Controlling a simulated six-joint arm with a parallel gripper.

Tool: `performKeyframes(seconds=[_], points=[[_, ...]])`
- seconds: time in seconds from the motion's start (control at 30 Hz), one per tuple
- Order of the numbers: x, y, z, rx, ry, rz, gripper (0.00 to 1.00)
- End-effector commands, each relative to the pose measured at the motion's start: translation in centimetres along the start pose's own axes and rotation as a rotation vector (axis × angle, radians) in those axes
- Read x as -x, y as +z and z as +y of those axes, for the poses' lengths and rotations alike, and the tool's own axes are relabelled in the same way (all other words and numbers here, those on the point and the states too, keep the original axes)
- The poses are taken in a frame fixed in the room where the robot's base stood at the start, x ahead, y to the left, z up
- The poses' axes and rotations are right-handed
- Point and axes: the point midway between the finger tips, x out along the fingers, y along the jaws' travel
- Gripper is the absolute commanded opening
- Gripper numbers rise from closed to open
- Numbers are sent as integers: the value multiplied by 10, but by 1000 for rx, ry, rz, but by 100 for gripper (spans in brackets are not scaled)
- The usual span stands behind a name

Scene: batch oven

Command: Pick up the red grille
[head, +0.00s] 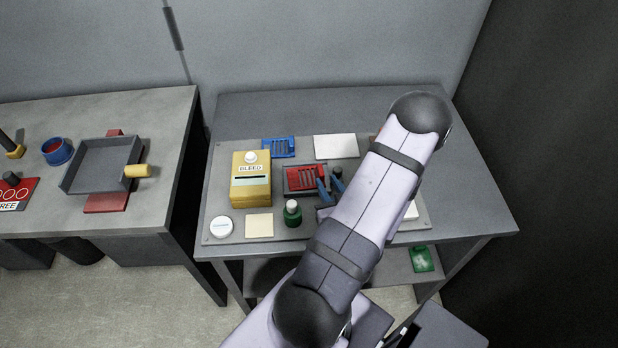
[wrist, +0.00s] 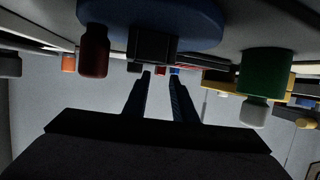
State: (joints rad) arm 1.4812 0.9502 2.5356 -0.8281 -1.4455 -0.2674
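The red grille (head: 301,179) is a flat slotted piece lying in a dark frame in the middle of the work table's board. My gripper (head: 330,188) has blue fingers and is at the grille's right edge in the head view, low over the board. In the wrist view, my gripper (wrist: 160,73) has two dark blue fingers with an open gap and nothing clearly held between them. A small red patch shows beyond the fingertips there; I cannot tell whether it is the grille. My arm hides the board to the right.
A yellow BLEED box (head: 250,190) stands left of the grille. A green bottle (head: 292,214) stands in front, and also shows in the wrist view (wrist: 262,75). A blue grille (head: 279,148) and a white plate (head: 336,147) lie behind. The table's back strip is clear.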

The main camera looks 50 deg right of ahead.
Motion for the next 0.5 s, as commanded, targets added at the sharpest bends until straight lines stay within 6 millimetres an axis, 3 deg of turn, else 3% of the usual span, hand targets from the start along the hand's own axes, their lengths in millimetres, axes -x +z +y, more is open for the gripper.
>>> performKeyframes(seconds=[0.27, 0.5], points=[[-7, -3, 0, 1, -1, 1, 24], [-32, -11, -1, 2, -5, 1, 24]])
